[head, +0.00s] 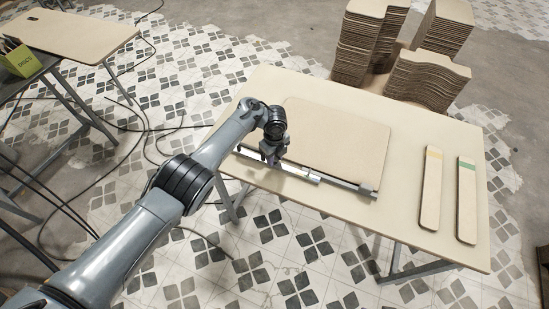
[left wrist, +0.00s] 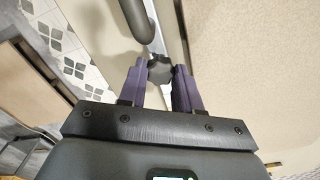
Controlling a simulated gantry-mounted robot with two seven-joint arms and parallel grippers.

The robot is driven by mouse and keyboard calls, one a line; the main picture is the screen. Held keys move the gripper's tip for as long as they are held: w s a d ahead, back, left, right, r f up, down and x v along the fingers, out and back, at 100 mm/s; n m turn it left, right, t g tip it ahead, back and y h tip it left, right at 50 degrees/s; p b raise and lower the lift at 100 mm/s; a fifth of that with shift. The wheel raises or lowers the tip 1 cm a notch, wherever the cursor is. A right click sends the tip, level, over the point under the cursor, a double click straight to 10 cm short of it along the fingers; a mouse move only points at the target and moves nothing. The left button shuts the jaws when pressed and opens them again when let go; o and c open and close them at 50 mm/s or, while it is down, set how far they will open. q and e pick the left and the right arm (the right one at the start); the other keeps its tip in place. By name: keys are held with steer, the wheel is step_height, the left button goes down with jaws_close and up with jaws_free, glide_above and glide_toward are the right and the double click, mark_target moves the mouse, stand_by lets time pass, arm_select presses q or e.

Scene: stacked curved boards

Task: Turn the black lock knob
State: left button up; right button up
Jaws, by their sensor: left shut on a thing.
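The black lock knob (left wrist: 160,68) shows in the left wrist view between the purple fingers of my left gripper (left wrist: 161,80), which are shut on it. In the head view my left gripper (head: 271,158) points down at the left part of a silver metal bar (head: 310,174), and it hides the knob there. The bar lies along the near edge of a flat beige board (head: 335,140) on the table. My right gripper is not in view.
The pale wooden table (head: 410,215) carries two narrow boards at the right, one with a yellow mark (head: 431,190) and one with a green mark (head: 466,200). Stacks of curved boards (head: 425,80) stand behind the table. The table surface between the bar and the narrow boards is clear.

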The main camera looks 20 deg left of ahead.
arm_select(q)
steer(key=shift+m, duration=0.6)
steer(key=shift+b, duration=0.3)
steer(key=o, duration=1.1)
steer(key=shift+c, duration=0.2)
steer(key=shift+r, duration=0.1)
step_height(320, 180, up, 11)
steer(key=p, duration=0.3)
steer(key=shift+f, duration=0.2)
